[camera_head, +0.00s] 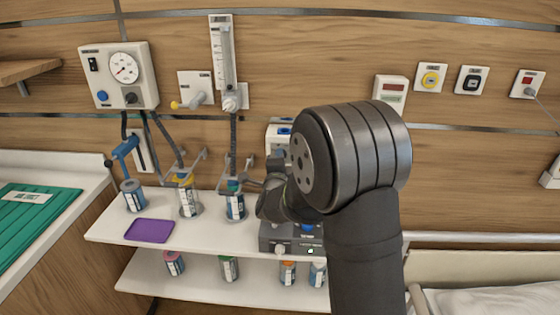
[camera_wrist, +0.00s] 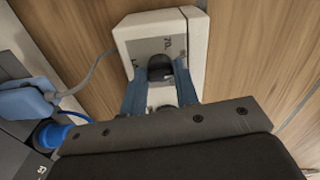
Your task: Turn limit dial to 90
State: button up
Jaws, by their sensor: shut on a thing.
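The limit dial (camera_wrist: 160,66) is a dark knob on the face of a white box (camera_wrist: 197,50) on the wood wall, in the wrist view. A grey scale panel behind it shows a "70" mark near its upper right; the other marks are hidden or too small to read. My gripper (camera_wrist: 160,78) has its two blue fingers on either side of the knob and is shut on it. I cannot read the dial's exact setting. In the head view my arm hides the fingers and the knob.
A white shelf (camera_head: 108,236) carries several labelled jars and a purple tray (camera_head: 150,231). A gauge unit (camera_head: 119,76) and a flowmeter (camera_head: 222,55) hang on the wall to the left. In the wrist view, a grey cable (camera_wrist: 94,68) and a pale blue part (camera_wrist: 25,102) lie left of my gripper.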

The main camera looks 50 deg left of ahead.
jog(key=shift+f+n, duration=0.1)
jog(key=shift+n, duration=1.5)
jog(key=o, duration=1)
jog(key=shift+c, duration=0.2)
jog(key=v, duration=1.7)
jog(key=shift+s+d, duration=0.2)
jog(key=shift+w+a, duration=0.1)
